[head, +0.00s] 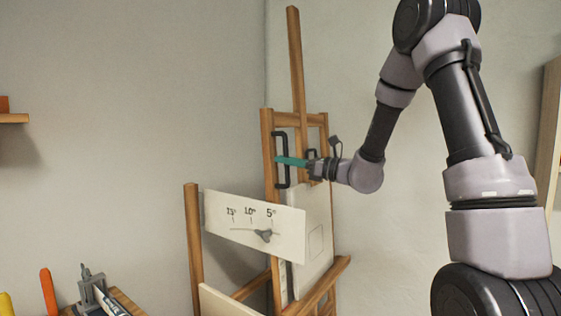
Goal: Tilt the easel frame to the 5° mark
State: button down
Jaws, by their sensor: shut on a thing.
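The easel frame (297,60) is a tall wooden stand against the wall, with a black bar handle (285,180) on its left upright. My gripper (280,160), with teal fingers, reaches in from the right and is shut on this handle. Its fingertips partly cover the handle's middle. A pale scale board (285,220) in front of the easel carries the marks 15°, 10° and 5° from left to right. A grey pointer (264,236) sits below the marks, between 10° and 5° and nearer 5°. Its exact reading is too small to tell.
A wooden post (193,245) stands at the scale board's left end. A pale panel (317,240) rests on the easel behind the board. Tools with orange (48,292) and yellow handles are at lower left. A small shelf (14,118) is on the left wall.

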jog(key=shift+f, duration=0.1)
jog(key=c, duration=0.8)
grip_release()
jog(key=shift+w, duration=0.1)
jog(key=v, duration=1.1)
jog(key=shift+a, duration=0.1)
jog(key=s+a+n+g+h, duration=0.25)
jog(key=s+n+g, duration=0.2)
jog(key=s, duration=0.35)
jog(key=s+a+n+g+h, duration=0.2)
jog(key=s+n+g+h, duration=0.1)
jog(key=s+n, duration=0.4)
jog(key=s+d+r+n+t+h, duration=0.2)
jog(key=s+d+n+t+h, duration=0.1)
jog(key=s+d+n+h, duration=0.1)
jog(key=s+d+r+n+t+h, duration=0.2)
jog(key=s+d+n+t+h, duration=0.1)
jog(key=d, duration=0.6)
jog(key=s+n+h, duration=0.1)
jog(key=h, duration=0.1)
jog(key=shift+h, duration=0.35)
